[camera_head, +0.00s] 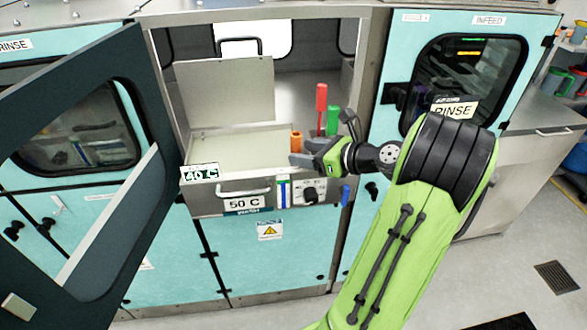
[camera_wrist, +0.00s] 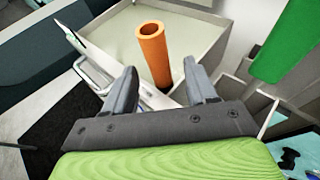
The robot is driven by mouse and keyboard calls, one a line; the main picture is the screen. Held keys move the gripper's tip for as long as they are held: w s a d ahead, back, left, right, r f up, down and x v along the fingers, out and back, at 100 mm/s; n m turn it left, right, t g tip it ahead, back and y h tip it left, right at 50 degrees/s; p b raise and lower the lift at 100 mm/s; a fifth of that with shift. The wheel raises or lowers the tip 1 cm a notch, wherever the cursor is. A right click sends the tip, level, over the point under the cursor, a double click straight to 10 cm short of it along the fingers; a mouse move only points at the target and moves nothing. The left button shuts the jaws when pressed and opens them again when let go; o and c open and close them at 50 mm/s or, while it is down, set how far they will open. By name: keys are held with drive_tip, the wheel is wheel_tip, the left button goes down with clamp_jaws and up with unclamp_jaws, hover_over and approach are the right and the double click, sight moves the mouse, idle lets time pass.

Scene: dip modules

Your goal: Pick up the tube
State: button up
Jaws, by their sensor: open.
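The orange tube (camera_wrist: 153,55) stands upright, slightly tilted in the picture, with its hollow top showing in the wrist view. It also shows in the head view (camera_head: 296,141), beside my gripper's fingers. My gripper (camera_wrist: 160,88) is open and empty. Its two fingers point toward the tube, one on each side of the tube's lower part in the picture. I cannot tell how far the tube is from the fingertips. In the head view my gripper (camera_head: 301,153) reaches in from the right over the front of the bath.
The open-topped bath (camera_head: 225,145) has a front handle (camera_head: 243,191) and a raised lid (camera_head: 225,90) behind. A red handle (camera_head: 321,108) and a green handle (camera_head: 332,120) stand close to my gripper. An open dark door (camera_head: 95,160) stands at left.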

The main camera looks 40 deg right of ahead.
drive_tip(key=x, duration=0.5)
drive_tip(key=shift+w, duration=0.25)
drive_tip(key=shift+s, duration=0.2)
drive_tip(key=c, duration=0.3)
drive_tip(key=shift+w, duration=0.1)
clamp_jaws()
